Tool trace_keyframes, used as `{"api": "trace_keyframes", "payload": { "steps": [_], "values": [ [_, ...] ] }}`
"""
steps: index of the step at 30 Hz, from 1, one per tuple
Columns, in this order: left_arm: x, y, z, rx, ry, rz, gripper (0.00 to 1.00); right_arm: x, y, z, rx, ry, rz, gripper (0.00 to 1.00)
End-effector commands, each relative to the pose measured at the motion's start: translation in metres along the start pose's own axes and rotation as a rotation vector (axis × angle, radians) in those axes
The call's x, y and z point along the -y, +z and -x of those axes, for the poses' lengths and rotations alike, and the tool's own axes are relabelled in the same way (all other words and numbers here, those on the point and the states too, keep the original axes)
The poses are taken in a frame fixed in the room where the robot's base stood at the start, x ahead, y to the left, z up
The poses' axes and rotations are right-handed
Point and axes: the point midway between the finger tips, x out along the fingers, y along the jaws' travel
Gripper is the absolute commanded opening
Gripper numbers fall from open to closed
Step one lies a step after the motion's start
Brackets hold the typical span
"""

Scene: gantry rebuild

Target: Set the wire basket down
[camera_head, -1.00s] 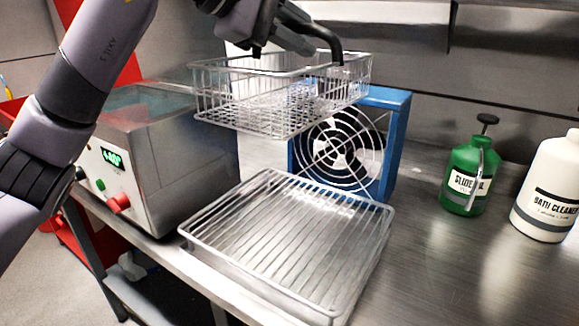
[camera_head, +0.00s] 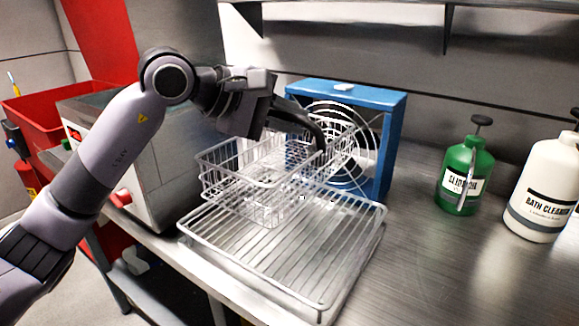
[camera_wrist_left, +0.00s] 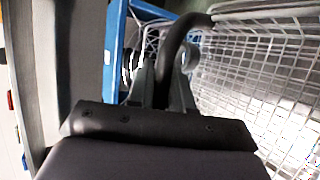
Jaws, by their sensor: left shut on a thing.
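The wire basket (camera_head: 232,187) hangs tilted over the back left part of a metal drain rack (camera_head: 290,262) in the head view. Its lower part overlaps the rack in the picture; I cannot tell whether it touches. The basket has a thick dark handle (camera_head: 305,124). My left gripper (camera_head: 268,112) is shut on this handle at the basket's upper side. In the left wrist view the fingers (camera_wrist_left: 165,85) close around the dark handle, and the basket's mesh (camera_wrist_left: 255,75) fills the right side. My right gripper does not show.
A blue box fan (camera_head: 385,150) stands right behind the basket. A steel bath unit (camera_head: 150,165) is at the left. A green bottle (camera_head: 466,178) and a white bath cleaner bottle (camera_head: 545,190) stand at the right. The counter (camera_head: 430,255) between rack and bottles is clear.

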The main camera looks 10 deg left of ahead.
Motion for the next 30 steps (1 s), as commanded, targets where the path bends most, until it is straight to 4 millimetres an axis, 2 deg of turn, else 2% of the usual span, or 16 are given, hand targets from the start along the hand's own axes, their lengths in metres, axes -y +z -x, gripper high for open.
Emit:
{"api": "trace_keyframes", "payload": {
  "steps": [4, 11, 18, 27, 28, 30],
  "values": [
    [0.024, -0.005, -0.012, 0.001, 0.004, 0.001, 0.00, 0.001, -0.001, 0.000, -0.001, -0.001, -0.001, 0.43],
    [0.040, -0.009, -0.021, 0.000, 0.006, 0.000, 0.00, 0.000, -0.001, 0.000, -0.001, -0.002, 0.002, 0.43],
    [0.066, -0.015, -0.035, 0.001, 0.005, 0.001, 0.00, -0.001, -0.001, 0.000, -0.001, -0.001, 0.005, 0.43],
    [0.071, -0.016, -0.037, 0.001, 0.006, -0.001, 0.00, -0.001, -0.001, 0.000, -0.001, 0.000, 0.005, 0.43],
    [0.073, -0.016, -0.038, 0.000, 0.001, 0.000, 0.26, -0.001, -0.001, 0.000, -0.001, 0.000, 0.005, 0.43],
    [0.073, -0.016, -0.038, 0.000, 0.001, 0.000, 0.45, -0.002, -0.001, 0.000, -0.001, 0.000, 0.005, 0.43]
  ]
}}
